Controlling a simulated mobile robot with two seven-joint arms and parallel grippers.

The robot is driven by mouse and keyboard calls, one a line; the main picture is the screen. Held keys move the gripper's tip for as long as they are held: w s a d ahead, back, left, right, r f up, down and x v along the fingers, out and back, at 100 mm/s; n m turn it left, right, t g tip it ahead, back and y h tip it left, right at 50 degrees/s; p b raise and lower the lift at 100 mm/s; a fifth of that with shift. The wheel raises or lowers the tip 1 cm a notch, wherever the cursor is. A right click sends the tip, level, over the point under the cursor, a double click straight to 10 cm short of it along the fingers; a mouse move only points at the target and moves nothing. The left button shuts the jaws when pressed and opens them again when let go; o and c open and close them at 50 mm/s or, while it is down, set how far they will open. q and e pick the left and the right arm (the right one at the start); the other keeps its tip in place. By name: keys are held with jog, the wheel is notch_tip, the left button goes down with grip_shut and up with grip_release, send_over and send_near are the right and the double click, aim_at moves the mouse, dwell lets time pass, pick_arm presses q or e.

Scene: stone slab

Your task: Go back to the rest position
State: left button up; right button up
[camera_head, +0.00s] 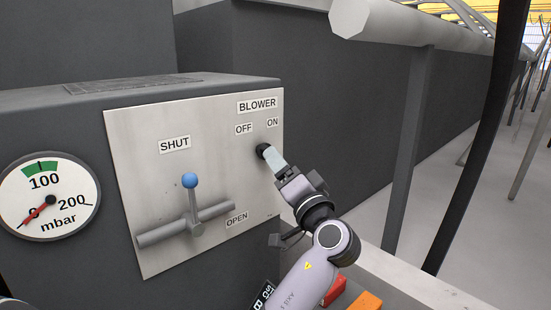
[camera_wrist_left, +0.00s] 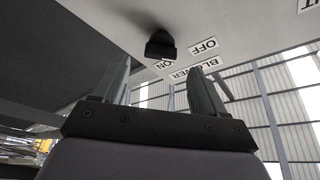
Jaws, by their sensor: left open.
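My left gripper (camera_head: 275,160) is in front of the pale control panel (camera_head: 130,150), with its fingertips close to the black blower knob (camera_head: 262,151). In the left wrist view, the gripper (camera_wrist_left: 160,85) has its two fingers well apart with nothing between them. The black knob (camera_wrist_left: 160,45) shows beyond the fingertips, near the ON label, and appears clear of both fingers. I cannot tell which way the knob is turned. My right gripper is not in view.
A valve lever with a blue ball (camera_head: 190,180) stands on a grey pipe, left of my arm. A pressure gauge (camera_head: 48,196) reads near 0. A red block (camera_head: 334,291) and an orange block (camera_head: 366,302) lie below. A grey post (camera_head: 408,150) stands at right.

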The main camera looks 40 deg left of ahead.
pick_arm(q)
jog(key=shift+s+d+f, duration=0.15)
jog(key=shift+s+d, duration=0.1)
jog(key=shift+d, duration=0.3)
